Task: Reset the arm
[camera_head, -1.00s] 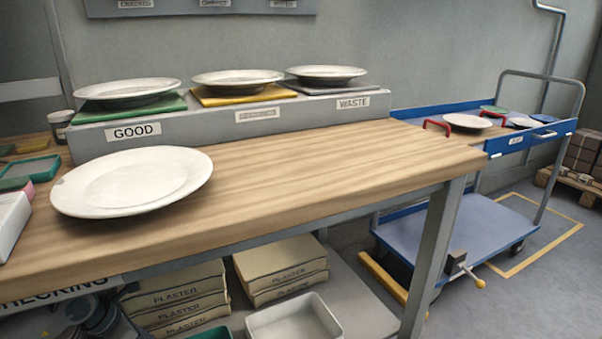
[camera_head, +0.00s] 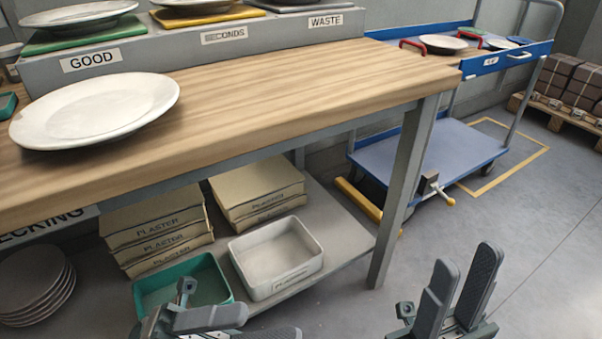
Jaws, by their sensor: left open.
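My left gripper (camera_head: 270,323) shows at the bottom edge of the head view, its fingers apart and nothing between them. It is in front of the bench's lower shelf, and its lower part is cut off by the frame. My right gripper (camera_head: 467,262) points up at the bottom right, over the grey floor. Its two dark fingers stand apart with a gap, and it is empty. Both grippers are clear of the wooden bench (camera_head: 300,82) and its plates. A large white plate (camera_head: 95,108) lies on the bench at the left.
A grey ledge labelled GOOD, SECONDS and WASTE (camera_head: 180,55) runs along the bench's back. The lower shelf (camera_head: 340,235) holds plaster bags (camera_head: 155,225), a white tub (camera_head: 275,258) and a green tub (camera_head: 180,285). A blue trolley (camera_head: 440,155) stands behind the bench leg (camera_head: 405,190).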

